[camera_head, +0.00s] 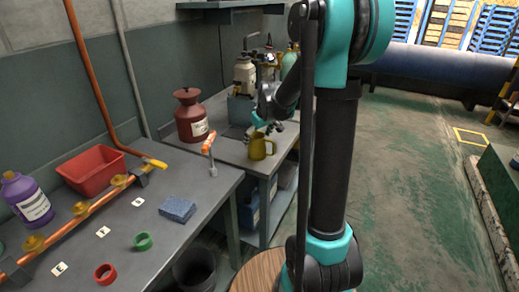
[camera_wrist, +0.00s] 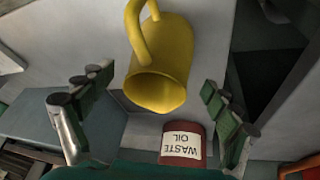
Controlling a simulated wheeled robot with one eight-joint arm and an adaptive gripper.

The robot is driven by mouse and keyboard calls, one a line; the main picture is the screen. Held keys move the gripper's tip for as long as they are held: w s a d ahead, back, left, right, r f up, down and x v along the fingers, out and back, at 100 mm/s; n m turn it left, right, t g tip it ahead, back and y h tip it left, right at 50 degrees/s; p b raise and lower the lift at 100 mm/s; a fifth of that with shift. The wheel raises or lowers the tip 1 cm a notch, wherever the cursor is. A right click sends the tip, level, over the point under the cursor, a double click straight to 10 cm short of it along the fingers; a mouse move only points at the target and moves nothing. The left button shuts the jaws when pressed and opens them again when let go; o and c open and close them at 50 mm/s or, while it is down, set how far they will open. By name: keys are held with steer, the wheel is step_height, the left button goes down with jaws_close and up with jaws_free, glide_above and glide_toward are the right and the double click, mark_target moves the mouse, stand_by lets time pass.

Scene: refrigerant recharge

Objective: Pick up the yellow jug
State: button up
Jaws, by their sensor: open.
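The yellow jug (camera_head: 260,147) stands upright on the far grey bench, near its right edge. My gripper (camera_head: 270,125) is just above and behind it in the head view, partly hidden by its own parts. In the wrist view the jug (camera_wrist: 162,60) appears upside down at top centre, its handle towards the top left. My open gripper (camera_wrist: 155,90) shows one green-padded finger on each side of the picture, with the jug's mouth between and beyond them. No finger visibly touches the jug.
A dark red waste oil can (camera_head: 191,116) stands left of the jug; it also shows low in the wrist view (camera_wrist: 183,148). A scale with a cylinder (camera_head: 245,75) stands behind. The near bench holds a red bin (camera_head: 91,170), purple bottle (camera_head: 28,198) and blue sponge (camera_head: 177,208).

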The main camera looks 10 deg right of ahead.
steer(key=shift+x, duration=0.9)
steer(key=c, duration=1.3)
